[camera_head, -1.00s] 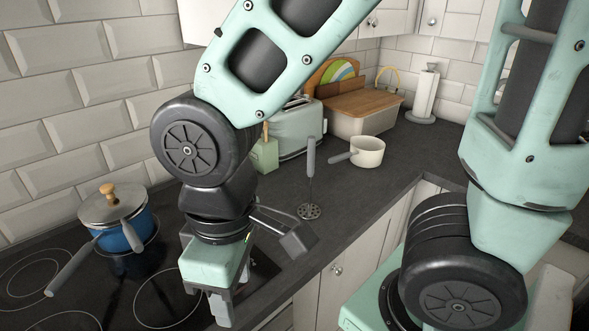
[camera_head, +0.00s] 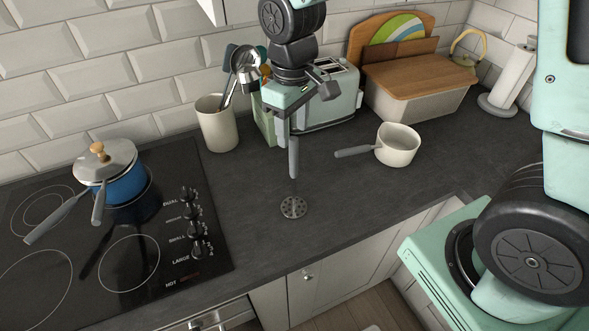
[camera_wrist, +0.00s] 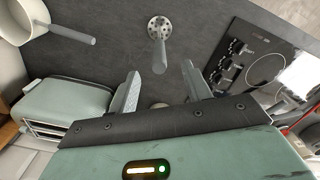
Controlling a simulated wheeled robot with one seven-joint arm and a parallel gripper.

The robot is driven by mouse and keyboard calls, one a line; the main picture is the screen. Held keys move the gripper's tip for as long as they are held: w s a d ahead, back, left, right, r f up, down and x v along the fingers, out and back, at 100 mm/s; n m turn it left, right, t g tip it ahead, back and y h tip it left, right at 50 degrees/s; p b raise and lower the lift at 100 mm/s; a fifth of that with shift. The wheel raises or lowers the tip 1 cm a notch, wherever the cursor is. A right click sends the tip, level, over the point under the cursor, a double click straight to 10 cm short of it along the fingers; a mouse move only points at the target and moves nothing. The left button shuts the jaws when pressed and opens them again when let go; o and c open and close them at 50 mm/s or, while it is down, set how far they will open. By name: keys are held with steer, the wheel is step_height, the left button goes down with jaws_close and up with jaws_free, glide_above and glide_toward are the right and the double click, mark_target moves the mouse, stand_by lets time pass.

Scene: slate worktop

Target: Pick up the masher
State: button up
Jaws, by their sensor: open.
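The masher (camera_head: 293,207) stands upright on the slate worktop, its round perforated head down and its grey handle pointing up. My gripper (camera_head: 286,136) is open and is at the height of the handle's upper part in the head view. In the wrist view the masher (camera_wrist: 159,50) lies ahead of the open fingers (camera_wrist: 160,90), roughly midway between them, with its handle end toward me. It appears apart from both fingers; from the head view I cannot tell the exact gap.
A white saucepan (camera_head: 398,146) stands to the right, its handle toward the masher. Behind are a toaster (camera_head: 335,100), a utensil crock (camera_head: 217,124) and a bread bin (camera_head: 412,99). The hob (camera_head: 130,262) with a blue pot (camera_head: 127,186) is left. Worktop in front is clear.

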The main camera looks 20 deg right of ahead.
mark_target(294, 155)
step_height(294, 155, down, 3)
steer(key=shift+r, duration=0.2)
steer(key=shift+d+f+p, duration=0.1)
steer(key=shift+f+p, duration=1.45)
steer(key=shift+f, duration=1.1)
jaws_close()
